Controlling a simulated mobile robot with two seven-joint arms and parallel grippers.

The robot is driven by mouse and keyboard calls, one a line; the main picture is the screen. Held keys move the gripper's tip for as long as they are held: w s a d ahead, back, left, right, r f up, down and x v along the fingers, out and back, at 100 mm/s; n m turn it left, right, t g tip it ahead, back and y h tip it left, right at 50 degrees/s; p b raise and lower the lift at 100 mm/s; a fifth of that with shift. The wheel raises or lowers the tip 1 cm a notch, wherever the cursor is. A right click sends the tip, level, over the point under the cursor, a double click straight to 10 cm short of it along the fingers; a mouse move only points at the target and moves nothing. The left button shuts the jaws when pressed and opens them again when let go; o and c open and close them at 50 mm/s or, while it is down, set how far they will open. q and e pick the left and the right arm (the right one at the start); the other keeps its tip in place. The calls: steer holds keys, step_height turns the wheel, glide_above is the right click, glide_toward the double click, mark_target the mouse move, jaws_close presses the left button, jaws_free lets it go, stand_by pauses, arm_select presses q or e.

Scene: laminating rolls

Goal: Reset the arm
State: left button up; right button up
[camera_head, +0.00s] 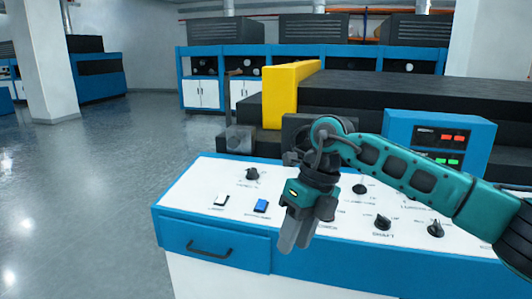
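My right arm is teal and comes in from the right, stretched over a white control panel (190,190) with a blue edge. Its gripper (294,246) points down at the panel's front edge. The two fingers look close together, and I see nothing between them, but I cannot tell whether they are fully shut. My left arm and gripper are not in view.
The panel carries a blue switch (261,205), a white switch (221,199) and several black knobs (252,173). A blue box (398,130) with red and green displays stands behind my arm. A yellow block (282,92) and dark machinery stand further back. Open floor lies left.

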steer(key=s+a+f+m+g+y, duration=0.1)
steer(key=s+a+g+y, duration=0.1)
steer(key=s+a+y, duration=0.4)
steer(key=s+a+m+g+y, duration=0.1)
steer(key=s+a+y, duration=0.3)
steer(key=a+y, duration=0.3)
steer(key=w+d+f+m+t+h, duration=0.25)
steer(key=d+f+m+t, duration=0.4)
steer(key=m+t, duration=0.7)
steer(key=w+d+f+m+t+h, duration=0.1)
steer(key=d+f+m+t+h, duration=0.45)
steer(key=m, duration=1.25)
steer(key=s+d+f+m+g+h, duration=0.4)
steer(key=s+d+f+m+h, duration=0.2)
steer(key=s+d+f, duration=0.7)
step_height(320, 180, down, 4)
steer(key=shift+s+d+r+m, duration=0.1)
steer(key=shift+s+d+m, duration=0.2)
steer(key=shift+m, duration=0.45)
